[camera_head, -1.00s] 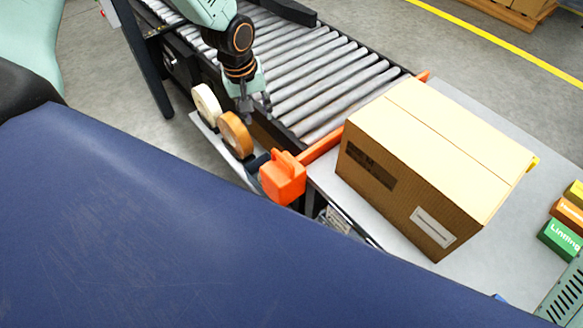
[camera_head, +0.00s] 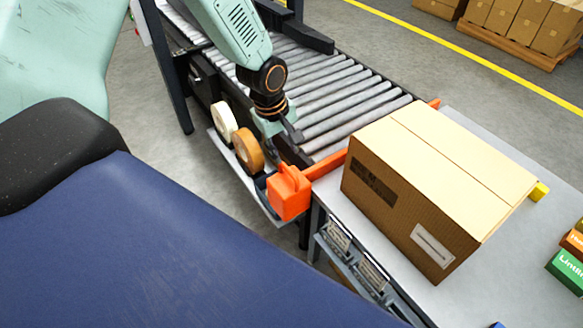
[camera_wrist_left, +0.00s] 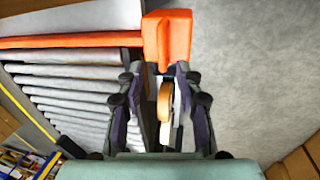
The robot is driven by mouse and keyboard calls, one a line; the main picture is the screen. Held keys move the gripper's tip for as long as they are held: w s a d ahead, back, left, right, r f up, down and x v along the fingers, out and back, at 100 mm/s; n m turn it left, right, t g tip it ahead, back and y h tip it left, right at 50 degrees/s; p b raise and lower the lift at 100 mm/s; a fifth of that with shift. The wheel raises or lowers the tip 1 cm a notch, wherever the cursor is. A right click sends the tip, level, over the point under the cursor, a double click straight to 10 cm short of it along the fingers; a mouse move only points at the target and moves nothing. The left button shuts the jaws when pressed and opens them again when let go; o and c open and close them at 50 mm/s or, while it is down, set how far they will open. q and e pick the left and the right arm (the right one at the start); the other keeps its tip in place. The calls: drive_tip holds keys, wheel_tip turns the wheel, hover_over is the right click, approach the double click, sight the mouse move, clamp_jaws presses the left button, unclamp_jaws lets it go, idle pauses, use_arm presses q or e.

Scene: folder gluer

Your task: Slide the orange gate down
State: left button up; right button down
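The orange gate is a bar (camera_head: 328,163) across the end of the roller conveyor, with a chunky orange block (camera_head: 289,192) at its near end. My left gripper (camera_head: 287,147) is just above and behind this block in the head view, beside the conveyor's edge. In the left wrist view the orange block (camera_wrist_left: 167,38) lies straight ahead of the open, empty fingers (camera_wrist_left: 166,72), and the bar (camera_wrist_left: 70,41) runs off to the left. The fingertips look close to the block, but I cannot tell whether they touch. My right gripper is not in view.
A cardboard box (camera_head: 430,185) sits on the grey table right beyond the gate. A white tape roll (camera_head: 223,121) and a tan tape roll (camera_head: 247,149) stand beside the conveyor (camera_head: 340,90), close to my left gripper. Small coloured boxes (camera_head: 568,268) lie at the right.

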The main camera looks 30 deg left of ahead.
sight(289, 171)
use_arm(q)
drive_tip(key=f+b, duration=0.1)
drive_tip(key=f, duration=0.1)
drive_tip(key=f+b, duration=0.1)
drive_tip(key=f, duration=0.1)
drive_tip(key=w+f+b, duration=0.1)
drive_tip(key=f, duration=0.1)
drive_tip(key=shift+w+f+b, duration=0.1)
drive_tip(key=shift+f+b, duration=0.2)
drive_tip(key=shift+b, duration=0.05)
drive_tip(key=shift+f+b, duration=0.35)
drive_tip(key=shift+f, duration=0.3)
drive_tip(key=shift+w+d, duration=0.1)
drive_tip(key=shift+c, duration=0.3)
drive_tip(key=c, duration=0.3)
clamp_jaws()
